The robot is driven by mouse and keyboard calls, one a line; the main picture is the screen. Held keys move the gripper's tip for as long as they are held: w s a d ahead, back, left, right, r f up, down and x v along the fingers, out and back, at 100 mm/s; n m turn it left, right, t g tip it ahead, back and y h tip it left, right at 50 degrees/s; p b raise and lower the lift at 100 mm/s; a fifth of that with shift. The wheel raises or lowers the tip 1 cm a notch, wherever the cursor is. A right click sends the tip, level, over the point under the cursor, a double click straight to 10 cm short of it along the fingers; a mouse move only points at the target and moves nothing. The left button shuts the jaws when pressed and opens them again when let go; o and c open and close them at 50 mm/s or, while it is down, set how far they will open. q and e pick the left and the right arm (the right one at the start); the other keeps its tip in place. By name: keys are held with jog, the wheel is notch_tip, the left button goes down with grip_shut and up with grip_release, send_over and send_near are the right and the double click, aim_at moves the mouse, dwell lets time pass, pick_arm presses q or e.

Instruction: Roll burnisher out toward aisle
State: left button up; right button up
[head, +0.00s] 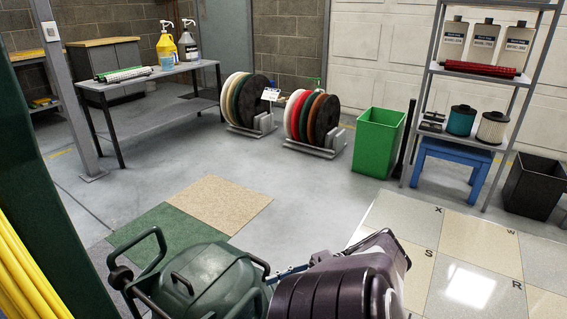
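A dark green machine with rounded housings and loop handles, which looks like the burnisher (205,272), stands at the bottom centre, cut off by the lower edge. A bulky dark purple part in front of it on the right seems to be my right arm. My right gripper (290,271) seems to be at the narrow parts between the two, close beside the machine's right side. Its fingers are largely hidden, so I cannot tell whether it is open, or touching a handle. My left gripper is not in view.
Tan and green floor panels (218,204) lie beyond the machine, with clear grey floor past them. Pad racks (262,128), a green bin (378,143) and a metal shelf (467,136) stand behind. A metal table (150,72) is at left; a dark green post and yellow bars edge the left.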

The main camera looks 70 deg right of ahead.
jog(key=shift+s+d, duration=0.3)
jog(key=shift+s, duration=0.15)
dwell(0.6)
